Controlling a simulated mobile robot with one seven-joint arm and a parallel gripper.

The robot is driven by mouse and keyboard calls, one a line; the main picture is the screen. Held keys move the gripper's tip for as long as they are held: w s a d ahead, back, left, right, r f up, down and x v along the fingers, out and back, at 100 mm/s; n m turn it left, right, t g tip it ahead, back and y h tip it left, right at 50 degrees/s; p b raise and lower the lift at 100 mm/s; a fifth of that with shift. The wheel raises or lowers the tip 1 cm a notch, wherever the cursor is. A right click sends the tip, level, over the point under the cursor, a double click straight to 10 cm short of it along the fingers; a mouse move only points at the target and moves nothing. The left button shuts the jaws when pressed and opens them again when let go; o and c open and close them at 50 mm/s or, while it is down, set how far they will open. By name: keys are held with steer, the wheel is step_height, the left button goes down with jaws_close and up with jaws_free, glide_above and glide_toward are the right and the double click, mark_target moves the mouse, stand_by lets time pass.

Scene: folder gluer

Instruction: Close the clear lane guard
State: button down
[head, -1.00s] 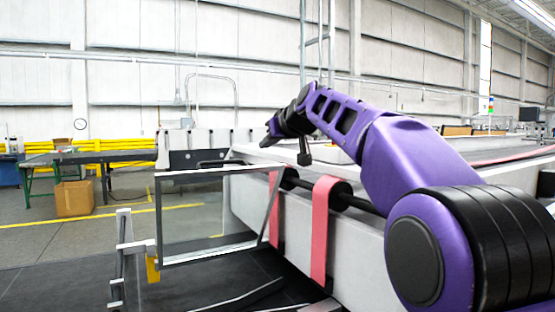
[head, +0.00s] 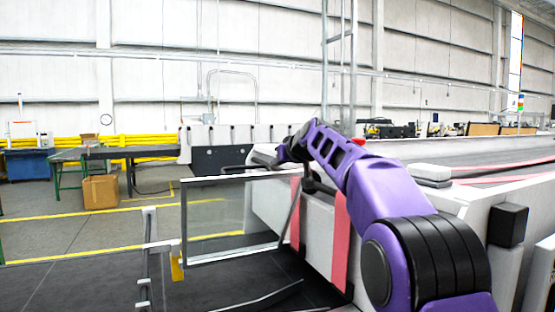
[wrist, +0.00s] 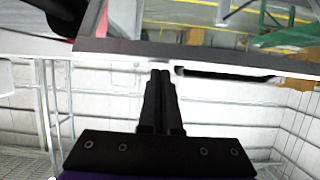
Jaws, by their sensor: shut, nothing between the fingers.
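The clear lane guard is a see-through panel in a grey frame (head: 233,178). It stands upright, sticking out to the left from the machine's pale side, in the head view. A dark handle (head: 222,169) lies along its top edge. In the wrist view, a dark frame bar (wrist: 120,47) crosses the top with a black handle bar (wrist: 235,74) beside it. My gripper (wrist: 161,75) is shut and empty, its fingertips close to that bar. I cannot tell whether they touch it. In the head view my arm reaches over the machine toward the guard's top; the fingertips are not clear there.
A grey post (head: 149,245) with a yellow tag stands left of the guard. A cardboard box (head: 101,191) and a green-legged table (head: 70,155) are farther back. Open floor lies at left.

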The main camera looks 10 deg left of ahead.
steer(key=shift+s+d+f, duration=0.2)
steer(key=shift+f, duration=0.1)
steer(key=shift+s+d+f+b, duration=0.35)
steer(key=shift+s+d+b, duration=0.1)
steer(key=shift+s+b, duration=0.15)
steer(key=shift+f, duration=0.15)
